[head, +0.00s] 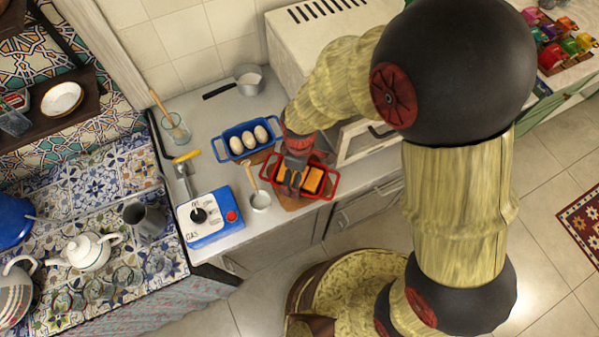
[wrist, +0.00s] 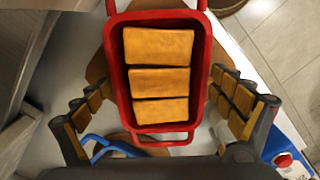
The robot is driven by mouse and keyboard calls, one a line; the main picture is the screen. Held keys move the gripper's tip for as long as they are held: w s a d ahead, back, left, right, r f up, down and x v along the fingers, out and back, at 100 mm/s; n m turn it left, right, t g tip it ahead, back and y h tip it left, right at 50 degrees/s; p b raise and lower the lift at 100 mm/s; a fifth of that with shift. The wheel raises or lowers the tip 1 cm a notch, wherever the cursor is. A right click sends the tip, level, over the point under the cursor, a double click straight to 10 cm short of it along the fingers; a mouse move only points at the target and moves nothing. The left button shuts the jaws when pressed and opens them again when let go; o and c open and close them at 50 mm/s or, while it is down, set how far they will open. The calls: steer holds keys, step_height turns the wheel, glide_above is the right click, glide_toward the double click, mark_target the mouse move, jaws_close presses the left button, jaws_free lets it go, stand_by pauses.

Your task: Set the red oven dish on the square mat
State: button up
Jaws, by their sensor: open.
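The red oven dish (head: 330,191) stands on the counter below the white oven and holds several orange-brown slabs. In the wrist view, the red dish (wrist: 119,75) is upright in the middle, with a brown mat (wrist: 98,69) showing past its sides. In the head view this brown mat (head: 290,203) shows at the dish's front edge. Another brown mat (head: 262,157) lies partly under the blue dish. I cannot tell which mat is square. My gripper (wrist: 163,108) is open, with one finger on each side of the red dish's near end; it is above the dish in the head view (head: 290,180).
The blue dish (head: 238,157) with white eggs stands behind the red dish. A small ladle or cup (head: 260,201) and a blue-white gas box (head: 208,217) are to the left. A saucepan (head: 249,79) is at the back. Clear counter lies between the saucepan and blue dish.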

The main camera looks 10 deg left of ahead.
steer(key=shift+r, duration=0.1)
step_height(320, 180, up, 12)
steer(key=p, duration=0.3)
stand_by(0.4)
stand_by(0.5)
